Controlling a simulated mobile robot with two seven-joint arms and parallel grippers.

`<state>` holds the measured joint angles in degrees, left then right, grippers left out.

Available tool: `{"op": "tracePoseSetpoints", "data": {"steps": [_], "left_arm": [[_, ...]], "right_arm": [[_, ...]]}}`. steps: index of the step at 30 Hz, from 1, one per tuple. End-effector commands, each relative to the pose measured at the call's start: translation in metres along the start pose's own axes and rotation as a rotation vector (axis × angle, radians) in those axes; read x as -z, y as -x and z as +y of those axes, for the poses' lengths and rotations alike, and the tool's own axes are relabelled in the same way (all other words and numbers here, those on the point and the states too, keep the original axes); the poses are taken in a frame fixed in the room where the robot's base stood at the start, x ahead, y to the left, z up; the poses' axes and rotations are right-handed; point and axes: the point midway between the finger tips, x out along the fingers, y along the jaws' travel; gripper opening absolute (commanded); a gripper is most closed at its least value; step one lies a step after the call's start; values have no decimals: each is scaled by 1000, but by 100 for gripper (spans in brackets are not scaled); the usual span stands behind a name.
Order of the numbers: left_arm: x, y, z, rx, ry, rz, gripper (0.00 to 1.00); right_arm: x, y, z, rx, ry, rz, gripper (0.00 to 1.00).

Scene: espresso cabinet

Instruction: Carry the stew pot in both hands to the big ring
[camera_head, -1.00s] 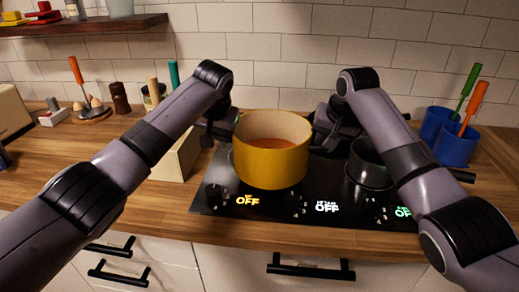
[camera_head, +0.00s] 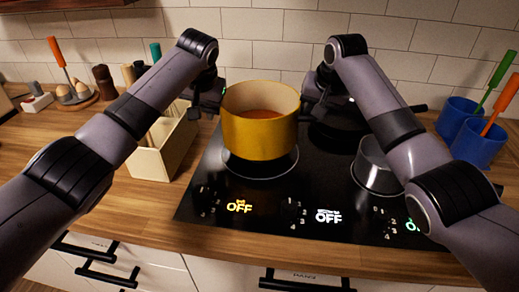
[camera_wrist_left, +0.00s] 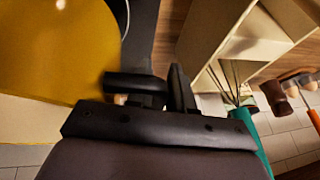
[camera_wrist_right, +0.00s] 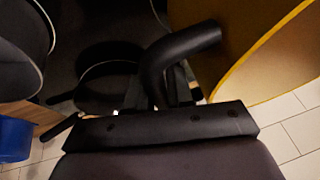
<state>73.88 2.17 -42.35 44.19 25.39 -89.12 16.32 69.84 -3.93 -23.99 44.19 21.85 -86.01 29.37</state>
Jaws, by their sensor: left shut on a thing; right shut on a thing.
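The yellow stew pot (camera_head: 259,125), with orange-red stew inside, is upright over the left part of the black hob (camera_head: 270,215). A pale-outlined ring (camera_head: 262,168) shows below and in front of it; a gap between pot and hob appears to show. My left gripper (camera_head: 207,98) is shut on the pot's left handle, mostly hidden; the left wrist view shows the yellow wall (camera_wrist_left: 50,45) beside the fingers (camera_wrist_left: 160,88). My right gripper (camera_head: 312,92) is shut on the right handle, whose black curve (camera_wrist_right: 185,45) shows in the right wrist view.
A small saucepan (camera_head: 374,168) stands on the hob's right, with a black pan (camera_head: 345,128) behind it. A cream utensil box (camera_head: 160,155) stands left of the hob. Blue cups (camera_head: 480,147) with utensils stand at right. The tiled wall (camera_head: 300,50) is behind.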

Motion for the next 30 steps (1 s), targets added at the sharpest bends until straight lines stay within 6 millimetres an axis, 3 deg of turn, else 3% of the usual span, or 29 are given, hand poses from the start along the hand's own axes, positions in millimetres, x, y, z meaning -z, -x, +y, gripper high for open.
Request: {"op": "tracePoseSetpoints", "data": {"steps": [16, 30], "left_arm": [[1, 1, -2, 3, 2, 5, 0], [-4, -13, 1, 3, 2, 5, 0]], "right_arm": [[2, 1, 1, 0, -1, 6, 0], [-4, -13, 4, 0, -1, 7, 0]]}}
